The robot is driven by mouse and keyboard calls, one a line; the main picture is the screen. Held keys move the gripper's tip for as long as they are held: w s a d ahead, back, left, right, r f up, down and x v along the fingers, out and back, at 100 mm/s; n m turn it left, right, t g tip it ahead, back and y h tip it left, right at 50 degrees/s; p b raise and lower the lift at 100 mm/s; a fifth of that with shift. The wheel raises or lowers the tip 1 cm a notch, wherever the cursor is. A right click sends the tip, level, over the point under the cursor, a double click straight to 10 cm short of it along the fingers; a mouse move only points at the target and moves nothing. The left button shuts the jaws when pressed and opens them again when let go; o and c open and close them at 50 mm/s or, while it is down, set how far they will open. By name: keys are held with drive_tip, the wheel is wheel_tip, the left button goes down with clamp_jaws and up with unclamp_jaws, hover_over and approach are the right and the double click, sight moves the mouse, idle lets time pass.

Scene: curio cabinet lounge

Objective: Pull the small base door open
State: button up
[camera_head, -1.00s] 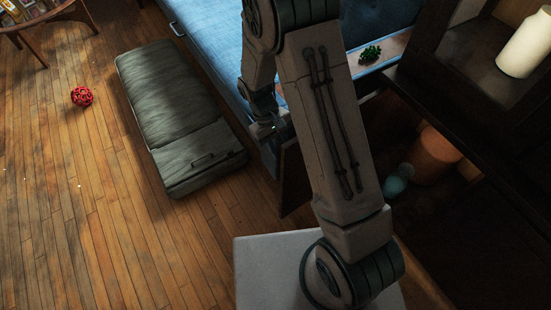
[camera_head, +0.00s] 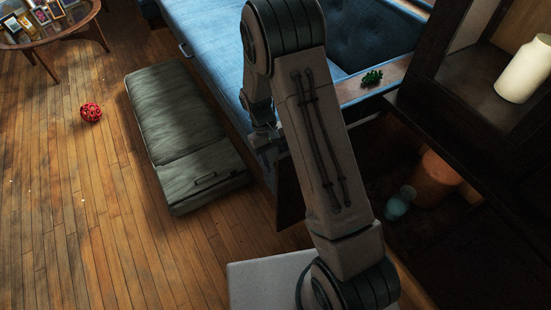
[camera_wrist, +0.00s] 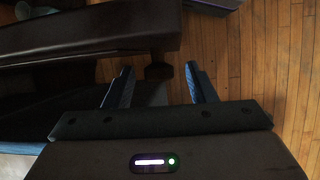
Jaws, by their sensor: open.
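The small base door (camera_head: 289,192) is a dark wooden panel standing swung out from the dark cabinet, partly hidden behind my arm in the head view. The cabinet's lower compartment shows open to the right of my arm. In the wrist view a dark panel (camera_wrist: 90,30), apparently the door, crosses the upper left. A small dark knob-like piece (camera_wrist: 158,71) shows just beyond my fingertips. My gripper (camera_wrist: 160,86) is open, its two blue-grey fingers apart, with nothing clearly held. In the head view my gripper is near the door's outer side, partly hidden by my arm.
Inside the compartment are a teal vase (camera_head: 398,203) and a terracotta pot (camera_head: 434,180). A white jar (camera_head: 523,69) stands above. A blue sofa (camera_head: 214,40) is behind my gripper.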

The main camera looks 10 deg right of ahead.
drive_tip(key=p+v, duration=0.3)
drive_tip(key=v, duration=1.1)
drive_tip(key=shift+s, duration=0.1)
drive_tip(key=s+d+r+m+t+p, duration=0.1)
drive_tip(key=s+r+p, duration=0.4)
drive_tip(key=r, duration=0.5)
drive_tip(key=s+d+r+m+t+y+p, duration=0.1)
drive_tip(key=s+d+r+t+p, duration=0.2)
drive_tip(key=s+r+p, duration=0.3)
drive_tip(key=s+d+r+m+t+y+p, duration=0.1)
drive_tip(key=s+d+r+p, duration=0.3)
drive_tip(key=s+r, duration=0.6)
wheel_tip(320, 180, up, 6)
drive_tip(key=shift+r+m+t+p, duration=0.15)
drive_tip(key=shift+m+t+p, duration=0.15)
drive_tip(key=shift+t+p, duration=0.75)
drive_tip(key=shift+c, duration=1.6)
